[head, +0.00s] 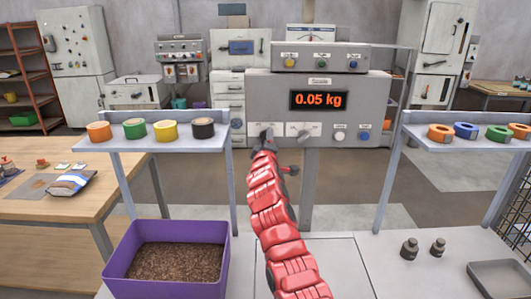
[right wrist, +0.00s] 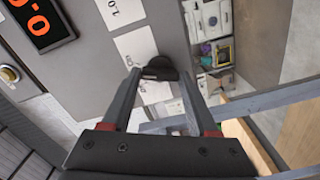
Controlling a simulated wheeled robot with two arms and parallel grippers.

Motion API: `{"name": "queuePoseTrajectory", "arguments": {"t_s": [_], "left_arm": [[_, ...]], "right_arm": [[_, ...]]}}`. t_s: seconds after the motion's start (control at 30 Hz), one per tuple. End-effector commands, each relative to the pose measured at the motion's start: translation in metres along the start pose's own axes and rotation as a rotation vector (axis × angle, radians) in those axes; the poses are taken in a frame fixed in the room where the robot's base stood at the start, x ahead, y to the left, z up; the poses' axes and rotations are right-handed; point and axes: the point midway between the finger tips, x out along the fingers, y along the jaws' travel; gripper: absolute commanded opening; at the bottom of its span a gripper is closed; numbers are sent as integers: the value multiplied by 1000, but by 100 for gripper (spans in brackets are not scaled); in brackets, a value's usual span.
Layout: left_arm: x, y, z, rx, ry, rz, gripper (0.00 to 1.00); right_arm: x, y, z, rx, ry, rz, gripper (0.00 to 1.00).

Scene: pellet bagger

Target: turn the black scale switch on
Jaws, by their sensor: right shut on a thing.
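The grey scale panel (head: 375,92) stands ahead with a lit red display (head: 319,100) reading 0.05 kg. In the right wrist view, the black scale switch (right wrist: 158,69) is a dark rounded knob on a white plate (right wrist: 134,44). The right gripper's two fingertips (right wrist: 158,76) are closed on its sides. The switch's exact angle is hard to tell. My left gripper is not in view.
A second plate with a switch (head: 304,130) and white and blue buttons (head: 363,136) sit right of the gripper. Shelves with coloured rolls flank the panel: left shelf (head: 150,144), right shelf (head: 465,142). A purple bin (head: 220,262) of pellets stands at lower left.

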Motion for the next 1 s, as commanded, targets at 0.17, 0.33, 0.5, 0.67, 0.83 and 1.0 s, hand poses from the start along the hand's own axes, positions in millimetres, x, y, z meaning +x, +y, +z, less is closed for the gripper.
{"name": "queuePoseTrajectory", "arguments": {"t_s": [0.17,0.33,0.5,0.67,0.83,1.0], "left_arm": [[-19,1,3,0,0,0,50],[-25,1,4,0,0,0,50],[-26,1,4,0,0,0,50],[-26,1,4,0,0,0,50],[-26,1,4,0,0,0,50],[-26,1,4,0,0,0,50]], "right_arm": [[0,-6,2,79,-4,-5,4],[0,-4,2,120,-4,-5,4],[0,-3,1,135,-4,-5,4],[0,-2,1,136,-4,-5,4],[0,-2,1,136,-4,-5,4],[0,-2,1,136,-3,-4,90]]}}
